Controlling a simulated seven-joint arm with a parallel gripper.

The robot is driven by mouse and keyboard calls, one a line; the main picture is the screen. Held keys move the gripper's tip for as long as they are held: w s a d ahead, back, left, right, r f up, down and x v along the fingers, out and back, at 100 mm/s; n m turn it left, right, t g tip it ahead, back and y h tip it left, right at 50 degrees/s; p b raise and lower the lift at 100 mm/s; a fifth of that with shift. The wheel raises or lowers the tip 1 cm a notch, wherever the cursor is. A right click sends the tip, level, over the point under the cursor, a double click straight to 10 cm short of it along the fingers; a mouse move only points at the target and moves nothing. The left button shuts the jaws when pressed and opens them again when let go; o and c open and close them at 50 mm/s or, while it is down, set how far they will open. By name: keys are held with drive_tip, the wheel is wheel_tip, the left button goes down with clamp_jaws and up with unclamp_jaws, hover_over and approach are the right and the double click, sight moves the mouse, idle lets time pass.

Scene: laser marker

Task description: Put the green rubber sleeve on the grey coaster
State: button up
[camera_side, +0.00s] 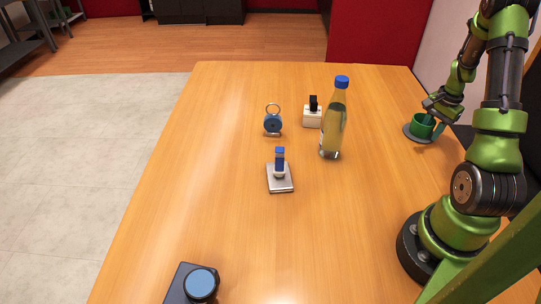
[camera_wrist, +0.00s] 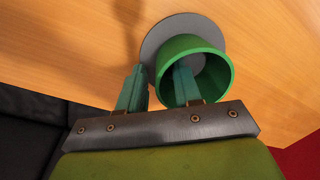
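The green rubber sleeve (camera_side: 421,126) is at the table's right side, at the grey coaster (camera_side: 408,135). In the wrist view the sleeve (camera_wrist: 221,72) stands open end towards the camera over the round grey coaster (camera_wrist: 152,42), which shows past its far and left edges. My gripper (camera_wrist: 160,72) is at the sleeve's near left rim. One finger is inside the sleeve and the other outside, with the wall between them. A gap shows between the outer finger and the wall, so the gripper looks open. The sleeve's underside is hidden.
A clear bottle with a blue cap (camera_side: 332,120) stands left of the coaster. A white block with a black top (camera_side: 312,116), a blue round device (camera_side: 273,122), a silver-based device (camera_side: 280,182) and a dark box with a blue knob (camera_side: 192,285) are further left.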

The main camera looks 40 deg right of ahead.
wheel_tip(320, 180, up, 12)
drive_tip(key=w+a+r+n+t, duration=0.1)
drive_tip(key=w+a+r+n, duration=0.3)
drive_tip(key=a, duration=0.3)
drive_tip(key=w+a+r+n+t, duration=0.1)
drive_tip(key=w+a+r+n, duration=0.15)
drive_tip(key=a, duration=0.35)
drive_tip(key=w+a+r+n+t, duration=0.1)
drive_tip(key=w+a+r, duration=0.15)
drive_tip(key=a, duration=0.35)
drive_tip(key=s+a+r+n+t+y, duration=0.1)
drive_tip(key=a+n, duration=0.3)
drive_tip(key=a, duration=0.6)
drive_tip(key=s+a+r+n+t+y, duration=0.1)
drive_tip(key=s+a+n+t, duration=0.1)
drive_tip(key=a, duration=0.8)
drive_tip(key=shift+s+r+n, duration=0.15)
drive_tip(key=shift+s+n, duration=0.35)
drive_tip(key=shift+n, duration=0.55)
drive_tip(key=shift+a, duration=0.1)
